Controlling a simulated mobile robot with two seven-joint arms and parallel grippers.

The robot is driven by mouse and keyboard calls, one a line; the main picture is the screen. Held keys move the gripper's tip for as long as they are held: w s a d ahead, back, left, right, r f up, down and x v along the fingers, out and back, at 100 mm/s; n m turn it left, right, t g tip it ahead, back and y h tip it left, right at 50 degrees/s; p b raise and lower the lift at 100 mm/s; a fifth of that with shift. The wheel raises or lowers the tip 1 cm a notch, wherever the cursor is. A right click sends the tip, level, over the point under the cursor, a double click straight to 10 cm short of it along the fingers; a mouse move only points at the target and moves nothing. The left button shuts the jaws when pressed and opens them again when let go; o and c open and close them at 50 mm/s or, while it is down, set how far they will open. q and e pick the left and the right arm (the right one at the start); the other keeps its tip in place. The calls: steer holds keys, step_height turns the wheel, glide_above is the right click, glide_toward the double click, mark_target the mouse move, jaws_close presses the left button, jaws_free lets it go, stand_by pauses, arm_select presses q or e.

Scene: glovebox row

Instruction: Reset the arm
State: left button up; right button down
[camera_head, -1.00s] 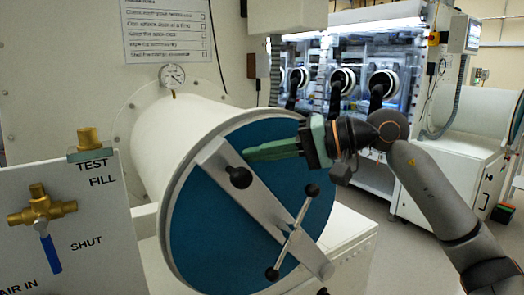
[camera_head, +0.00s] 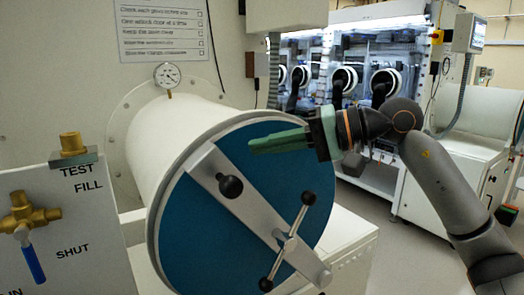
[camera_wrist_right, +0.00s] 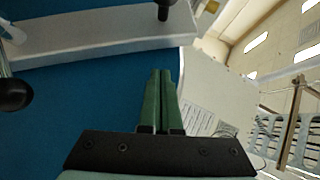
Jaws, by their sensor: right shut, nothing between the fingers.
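My right gripper (camera_head: 252,146) has green fingers and reaches in from the right in the head view. It is in front of the upper part of the blue round door (camera_head: 180,235) of the white cylindrical chamber. In the right wrist view the two green fingers (camera_wrist_right: 160,74) lie side by side, shut, with nothing between them. The blue door (camera_wrist_right: 85,95) fills the left of that view. The fingers look apart from the grey bar (camera_head: 250,215) across the door; the exact gap to the door cannot be told. My left gripper is not in view.
A gauge (camera_head: 167,75) sits above the chamber (camera_head: 185,130). A panel with a brass valve (camera_head: 30,213) and blue lever stands at left. Gloveboxes (camera_head: 345,80) stand behind my right arm.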

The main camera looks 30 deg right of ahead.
steer(key=r+b+v, duration=0.1)
steer(key=b+v, duration=0.1)
steer(key=v, duration=0.8)
steer(key=shift+a+r, duration=0.25)
steer(key=shift+r, duration=0.2)
steer(key=shift+d, duration=0.1)
